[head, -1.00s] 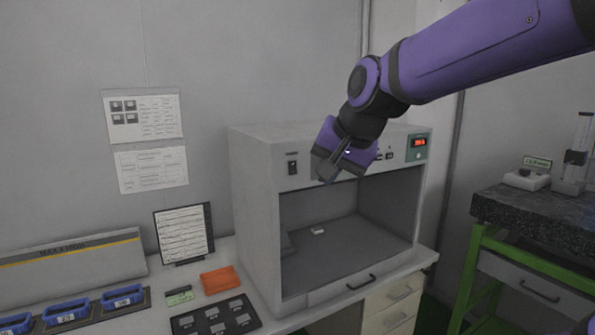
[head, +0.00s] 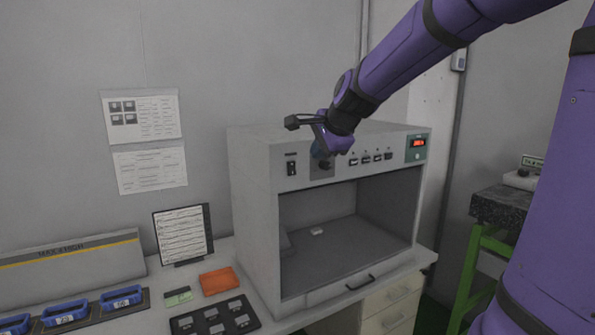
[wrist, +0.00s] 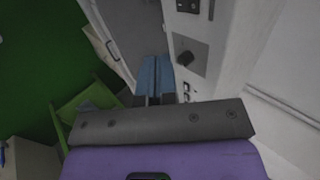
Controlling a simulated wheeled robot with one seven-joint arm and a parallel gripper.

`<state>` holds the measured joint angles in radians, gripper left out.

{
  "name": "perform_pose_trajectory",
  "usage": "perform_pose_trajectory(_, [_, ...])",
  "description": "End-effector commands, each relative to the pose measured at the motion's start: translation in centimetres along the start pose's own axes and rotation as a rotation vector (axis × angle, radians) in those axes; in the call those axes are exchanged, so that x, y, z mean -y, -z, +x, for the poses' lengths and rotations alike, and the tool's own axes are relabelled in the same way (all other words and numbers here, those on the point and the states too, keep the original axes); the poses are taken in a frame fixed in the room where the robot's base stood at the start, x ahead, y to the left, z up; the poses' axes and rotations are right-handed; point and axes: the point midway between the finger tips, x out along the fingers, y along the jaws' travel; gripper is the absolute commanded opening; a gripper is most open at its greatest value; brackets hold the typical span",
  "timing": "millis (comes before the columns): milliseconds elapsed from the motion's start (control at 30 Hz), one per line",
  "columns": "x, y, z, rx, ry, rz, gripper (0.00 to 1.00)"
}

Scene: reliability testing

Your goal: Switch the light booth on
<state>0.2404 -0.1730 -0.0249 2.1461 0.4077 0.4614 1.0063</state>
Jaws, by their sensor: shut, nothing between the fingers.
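The light booth (head: 250,215) is a grey box with an open front, and its inside looks dim. Along its top panel are a black rocker switch (head: 291,168) at the left, a knob plate (head: 322,172), several small buttons (head: 366,159) and a red display (head: 418,143) at the right. My gripper (head: 319,151) is in front of the panel near the knob plate, right of the rocker switch, and partly hides the plate. In the wrist view its blue fingers (wrist: 155,76) are shut and empty, beside the panel's dark knob (wrist: 186,63). Contact with the panel cannot be told.
A small white item (head: 317,231) lies on the booth floor. An orange block (head: 218,281), a black tray (head: 214,319) and a standing chart (head: 183,234) are on the bench at left. A green-framed table (head: 480,240) stands at right.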

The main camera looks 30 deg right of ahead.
Motion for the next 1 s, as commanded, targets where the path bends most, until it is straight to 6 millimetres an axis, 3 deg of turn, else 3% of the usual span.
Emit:
perform_pose_trajectory(267, [-0.1,0.0,2.2,0.002,-0.004,0.0,0.0])
perform_pose_trajectory(733, [-0.1,0.0,10.3,0.001,-0.005,0.0,0.0])
perform_pose_trajectory(1000, [2.1,-0.1,12.6,0.002,0.0,-0.002,0.0])
